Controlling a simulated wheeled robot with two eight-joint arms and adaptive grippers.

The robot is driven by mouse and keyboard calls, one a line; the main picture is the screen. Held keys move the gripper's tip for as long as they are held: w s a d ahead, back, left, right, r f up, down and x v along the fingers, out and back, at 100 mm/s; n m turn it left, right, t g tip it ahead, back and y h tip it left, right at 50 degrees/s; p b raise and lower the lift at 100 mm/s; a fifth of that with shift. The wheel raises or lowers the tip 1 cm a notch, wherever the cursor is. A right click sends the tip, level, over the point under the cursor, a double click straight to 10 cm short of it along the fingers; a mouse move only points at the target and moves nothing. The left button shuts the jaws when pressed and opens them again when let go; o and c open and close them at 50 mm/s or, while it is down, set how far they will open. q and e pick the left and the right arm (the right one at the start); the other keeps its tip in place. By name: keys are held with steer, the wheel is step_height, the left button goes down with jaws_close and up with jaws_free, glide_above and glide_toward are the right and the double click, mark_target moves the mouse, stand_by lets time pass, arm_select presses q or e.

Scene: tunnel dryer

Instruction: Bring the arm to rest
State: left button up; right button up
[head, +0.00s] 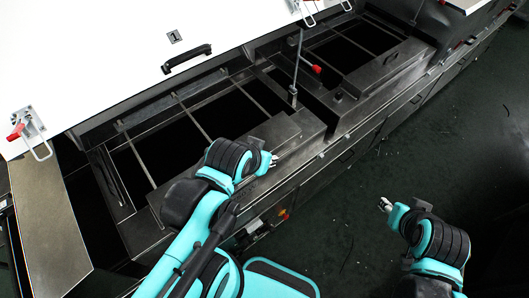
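My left arm comes in from the bottom left and reaches over the front edge of the tunnel dryer (298,128). My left gripper (272,160) is at the end of its black wrist, over the dryer's grey front ledge. It is small in the view, and I cannot tell whether it touches the ledge or whether its fingers are open. My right arm is at the lower right, folded over the dark floor. My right gripper (384,204) points up and left, apart from the dryer. Its fingers are too small to judge, and I see nothing held in it.
A white lid (120,60) with a black handle (187,59) and the number 1 stands raised over the open dark bays. A red-tipped latch (17,132) is at left. Dark green floor (440,150) is clear at right.

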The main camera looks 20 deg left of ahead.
arm_select(q)
steer(key=shift+o, duration=0.6)
step_height(320, 180, down, 18)
steer(key=b, duration=1.7)
steer(key=shift+r+b, duration=0.15)
steer(key=shift+b, duration=0.2)
steer(key=w+a+r+m+g+p, duration=0.1)
steer(key=a+r+g+p, duration=0.1)
steer(key=a+p, duration=0.2)
steer(key=w+a+r+m+g+p, duration=0.2)
steer(key=a+p, duration=0.3)
steer(key=a, duration=0.1)
steer(key=w+a+r+m+g+p, duration=0.2)
steer(key=a+r+g+p, duration=0.1)
steer(key=a+p, duration=0.2)
steer(key=shift+w+a+r, duration=0.1)
steer(key=shift+w+a, duration=0.05)
steer(key=shift+a, duration=0.6)
step_height(320, 180, down, 8)
steer(key=shift+w+d+f+b, duration=0.1)
steer(key=shift+d+f+b, duration=0.05)
steer(key=shift+b, duration=0.6)
jaws_close()
